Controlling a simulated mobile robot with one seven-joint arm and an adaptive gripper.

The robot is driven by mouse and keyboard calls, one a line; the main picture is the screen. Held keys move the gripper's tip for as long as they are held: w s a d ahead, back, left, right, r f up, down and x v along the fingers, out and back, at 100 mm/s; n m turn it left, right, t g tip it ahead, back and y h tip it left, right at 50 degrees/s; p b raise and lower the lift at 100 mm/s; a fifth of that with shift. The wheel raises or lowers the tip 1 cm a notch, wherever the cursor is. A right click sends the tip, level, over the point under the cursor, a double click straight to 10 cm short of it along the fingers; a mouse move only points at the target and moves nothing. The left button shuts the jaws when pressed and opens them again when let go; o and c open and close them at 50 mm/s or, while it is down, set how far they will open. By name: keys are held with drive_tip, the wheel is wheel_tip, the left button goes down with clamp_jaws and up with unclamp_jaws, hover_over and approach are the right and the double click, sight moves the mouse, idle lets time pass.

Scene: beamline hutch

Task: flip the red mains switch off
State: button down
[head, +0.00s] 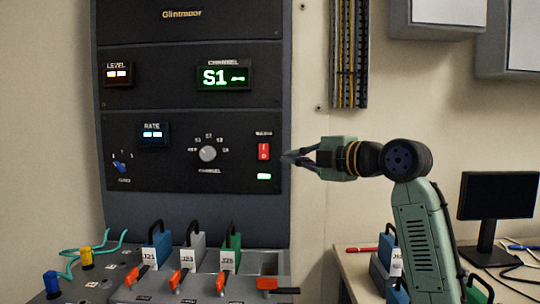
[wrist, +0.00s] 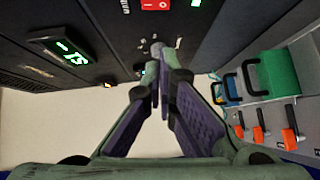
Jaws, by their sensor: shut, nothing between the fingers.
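The red mains switch (head: 263,151) is a small upright rocker at the right side of the dark rack panel, under a small label. In the wrist view the switch (wrist: 156,5) shows at the top edge, partly cut off. A lit green lamp (head: 264,176) sits just below it, also at the top of the wrist view (wrist: 196,3). My gripper (head: 287,158) is shut and empty, with its fingertips just right of the switch. I cannot tell whether they touch the panel. In the wrist view the fingers (wrist: 162,72) meet near the grey channel knob.
The channel knob (head: 208,153) is left of the switch. A lit "S1" display (head: 224,76) is above. Below are a blue block (head: 158,247), a green block (head: 231,247) and several orange-handled levers (head: 175,279). A monitor (head: 497,196) stands at right.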

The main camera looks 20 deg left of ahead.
sight(266, 154)
drive_tip(key=p+x, duration=0.1)
drive_tip(key=x, duration=0.3)
drive_tip(key=w+p+x, duration=0.1)
drive_tip(key=x, duration=0.3)
drive_tip(key=w+d+p+x, duration=0.1)
drive_tip(key=p+x, duration=0.1)
drive_tip(key=x, duration=0.2)
drive_tip(key=shift+a, duration=0.1)
drive_tip(key=shift+w+a+f, duration=0.15)
drive_tip(key=shift+w, duration=0.3)
